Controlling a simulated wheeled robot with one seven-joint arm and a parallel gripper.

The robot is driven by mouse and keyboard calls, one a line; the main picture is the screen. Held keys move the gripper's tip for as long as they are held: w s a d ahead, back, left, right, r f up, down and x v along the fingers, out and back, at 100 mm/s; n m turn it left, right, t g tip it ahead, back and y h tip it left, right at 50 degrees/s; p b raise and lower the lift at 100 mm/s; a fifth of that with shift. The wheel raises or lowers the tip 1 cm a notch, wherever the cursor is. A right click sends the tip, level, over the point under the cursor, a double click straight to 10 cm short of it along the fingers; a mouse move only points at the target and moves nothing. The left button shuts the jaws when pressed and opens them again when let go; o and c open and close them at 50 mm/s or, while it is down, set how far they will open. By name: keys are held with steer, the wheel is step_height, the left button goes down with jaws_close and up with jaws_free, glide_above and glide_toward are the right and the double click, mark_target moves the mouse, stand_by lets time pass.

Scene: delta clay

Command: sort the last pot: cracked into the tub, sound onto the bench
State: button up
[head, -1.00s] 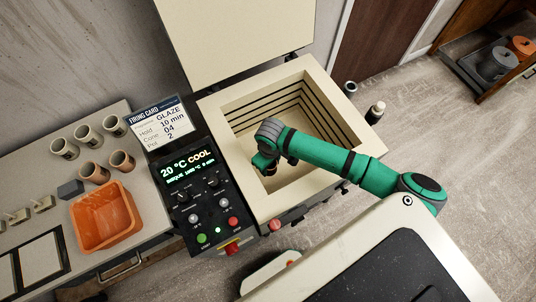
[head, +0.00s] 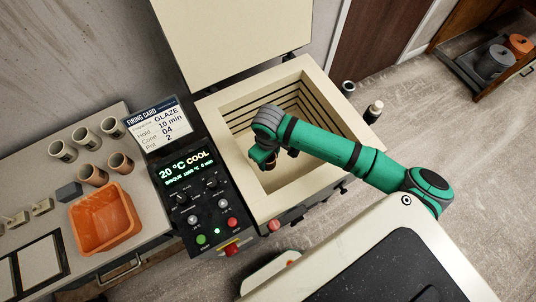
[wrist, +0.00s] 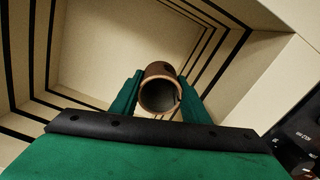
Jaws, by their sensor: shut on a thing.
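A brown clay pot (wrist: 156,98) is held between the two green fingers of my gripper (wrist: 160,100) in the wrist view, its open mouth facing the camera. A small dark notch-like line shows at the right of its rim; I cannot tell how far it runs. In the head view my gripper (head: 268,164) is over the open kiln (head: 318,82), within its opening, and the pot is mostly hidden. The orange tub (head: 127,203) stands empty on the bench (head: 50,132) at the left.
Several pots, grey (head: 87,137) and brown (head: 121,162), stand on the bench behind the tub, near a dark block (head: 69,191). The kiln's control panel (head: 205,200) and firing card (head: 157,125) lie between kiln and bench. The raised lid (head: 225,35) stands behind the kiln.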

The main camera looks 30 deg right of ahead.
step_height(320, 180, up, 13)
stand_by(0.7)
stand_by(1.5)
